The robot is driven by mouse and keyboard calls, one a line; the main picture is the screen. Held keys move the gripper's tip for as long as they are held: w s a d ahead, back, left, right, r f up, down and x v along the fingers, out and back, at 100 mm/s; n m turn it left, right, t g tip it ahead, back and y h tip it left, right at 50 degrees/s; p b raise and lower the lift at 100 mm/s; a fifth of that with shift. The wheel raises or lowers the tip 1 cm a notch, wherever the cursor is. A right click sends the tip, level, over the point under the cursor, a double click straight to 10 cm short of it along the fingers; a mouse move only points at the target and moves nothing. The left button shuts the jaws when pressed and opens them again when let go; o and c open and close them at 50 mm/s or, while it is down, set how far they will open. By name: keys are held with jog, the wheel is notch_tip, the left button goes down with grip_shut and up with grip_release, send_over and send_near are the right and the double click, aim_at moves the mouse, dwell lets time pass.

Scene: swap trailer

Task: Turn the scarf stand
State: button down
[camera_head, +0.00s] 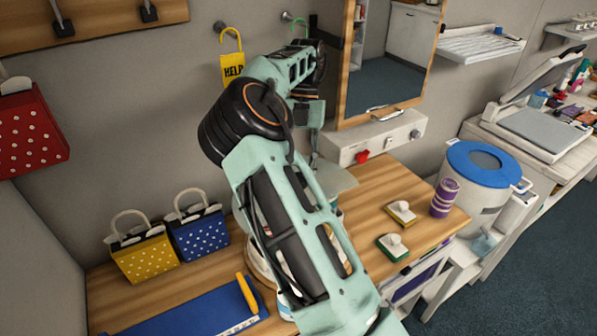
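I cannot pick out the scarf stand for certain. A white rounded thing (259,264) on the wooden counter is mostly hidden behind my arm, and I cannot tell what it is. My arm rises from the bottom through the middle of the view and bends down near the wall. My gripper (315,157) hangs at its far end above the counter, left of the beige control box. It is small and partly covered, so its fingers and anything between them are unclear. A pale green flat piece (335,179) shows just below it, partly hidden by my arm.
The wooden counter (365,190) holds yellow (145,256) and blue (199,233) dotted bags, a blue board (190,314), two stamp-like blocks (401,212) and a purple cup (444,198). The control box (375,138) sits under a mirror (385,60). A blue-lidded bin (481,190) stands right.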

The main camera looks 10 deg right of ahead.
dwell(0.4)
jog(key=c, duration=1.4)
grip_release()
